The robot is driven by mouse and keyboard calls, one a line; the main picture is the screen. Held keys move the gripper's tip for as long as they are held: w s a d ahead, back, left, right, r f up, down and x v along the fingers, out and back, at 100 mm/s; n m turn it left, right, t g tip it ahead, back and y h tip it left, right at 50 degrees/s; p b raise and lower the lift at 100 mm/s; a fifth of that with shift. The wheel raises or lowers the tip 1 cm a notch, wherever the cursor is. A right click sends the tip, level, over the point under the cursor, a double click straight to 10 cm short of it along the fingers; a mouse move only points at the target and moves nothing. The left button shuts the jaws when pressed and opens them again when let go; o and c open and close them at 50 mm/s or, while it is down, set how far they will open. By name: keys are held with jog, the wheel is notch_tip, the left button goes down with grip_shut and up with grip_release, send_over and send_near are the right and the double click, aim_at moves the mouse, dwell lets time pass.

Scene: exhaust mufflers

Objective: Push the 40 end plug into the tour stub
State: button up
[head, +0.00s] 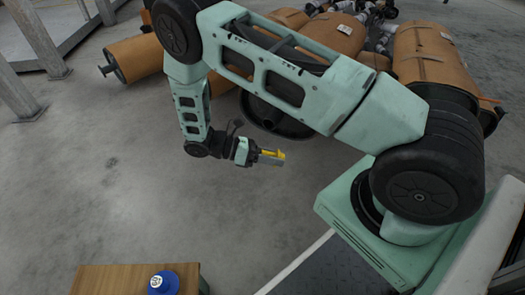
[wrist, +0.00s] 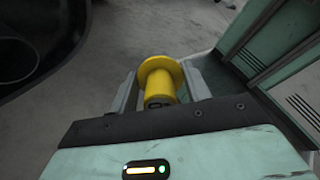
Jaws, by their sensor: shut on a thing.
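The yellow flanged plug (wrist: 160,80) is between the two grey fingers of my gripper (wrist: 161,84) in the wrist view. My gripper is shut on it. A dark marking shows on the plug's near end, but I cannot read it surely as 40. In the head view my gripper (head: 270,158) is at mid-picture, with a bit of the yellow plug (head: 280,154) showing at its tip. It is held in the air over the grey floor, apart from other things. I cannot pick out the tour stub with certainty in either view.
Several brown mufflers (head: 437,58) lie at the back, one at the left (head: 136,58). A dark round opening (head: 262,121) is behind my arm. A wooden table (head: 108,280) with a blue cap-like piece (head: 163,284) is at the bottom. The left floor is clear.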

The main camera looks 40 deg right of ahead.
jog(key=n+t+h, duration=0.1)
jog(key=f+n+t+h+b, duration=0.1)
jog(key=d+n+t+h, duration=0.1)
jog(key=t, duration=0.1)
jog(key=shift+w+f+n, duration=0.1)
jog(key=shift+f+n, duration=0.2)
jog(key=shift+f, duration=0.05)
jog(key=w+a+r+n+t+h+b, duration=0.1)
jog(key=w+n+t+b, duration=0.4)
jog(key=t, duration=0.8)
jog(key=w+a+n+h, duration=0.1)
jog(key=w+n, duration=0.1)
jog(key=n, duration=0.2)
jog(key=shift+a+r+n+t, duration=0.15)
jog(key=shift+r+n+t, duration=0.1)
jog(key=shift+n+t, duration=0.05)
jog(key=shift+a+r+p, duration=0.1)
jog(key=shift+r+p, duration=0.15)
jog(key=shift+p, duration=0.55)
jog(key=shift+p+x, duration=0.85)
jog(key=shift+x, duration=2.05)
jog(key=shift+s+f, duration=0.1)
jog(key=shift+f, duration=0.05)
jog(key=shift+p, duration=1.4)
jog(key=shift+p+x, duration=0.8)
jog(key=shift+x, duration=0.7)
